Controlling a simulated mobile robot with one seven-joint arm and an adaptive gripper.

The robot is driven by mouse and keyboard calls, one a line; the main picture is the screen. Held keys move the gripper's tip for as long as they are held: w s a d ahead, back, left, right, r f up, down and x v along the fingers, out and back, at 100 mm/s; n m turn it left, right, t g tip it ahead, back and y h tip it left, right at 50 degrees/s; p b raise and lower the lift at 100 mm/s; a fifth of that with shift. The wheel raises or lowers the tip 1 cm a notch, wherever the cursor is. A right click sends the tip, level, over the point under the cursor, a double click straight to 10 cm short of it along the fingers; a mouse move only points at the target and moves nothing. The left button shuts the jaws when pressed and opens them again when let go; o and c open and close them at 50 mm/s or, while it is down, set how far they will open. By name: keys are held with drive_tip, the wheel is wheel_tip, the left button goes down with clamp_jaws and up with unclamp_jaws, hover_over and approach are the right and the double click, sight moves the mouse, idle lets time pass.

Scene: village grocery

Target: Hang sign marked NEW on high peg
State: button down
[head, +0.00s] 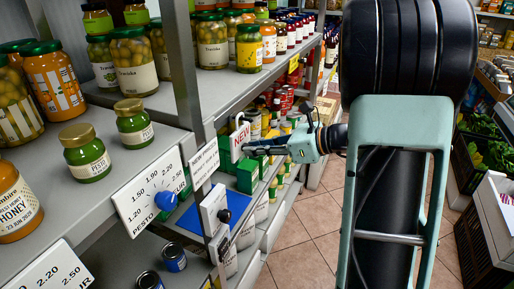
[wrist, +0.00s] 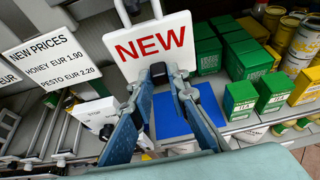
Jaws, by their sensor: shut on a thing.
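The sign marked NEW (wrist: 128,52) is a white plate with red letters and a white strap or handle at its top. My gripper (wrist: 162,76) is shut on its lower edge, and the sign stands roughly upright in front of the fingers. My gripper (head: 254,150) reaches in from the right. I cannot clearly make out the high peg in either view.
The grey shelf post (head: 187,75) stands left of the sign. A white plate (head: 213,208) is lower on the post. Jars (head: 135,124) crowd the left shelves. Green boxes (wrist: 240,98) and a blue mat (wrist: 178,116) lie behind the gripper. The tiled aisle (head: 300,235) is clear.

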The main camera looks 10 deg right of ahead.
drive_tip(key=c, duration=1.8)
unclamp_jaws()
drive_tip(key=shift+o, duration=0.2)
drive_tip(key=shift+s+d, duration=0.1)
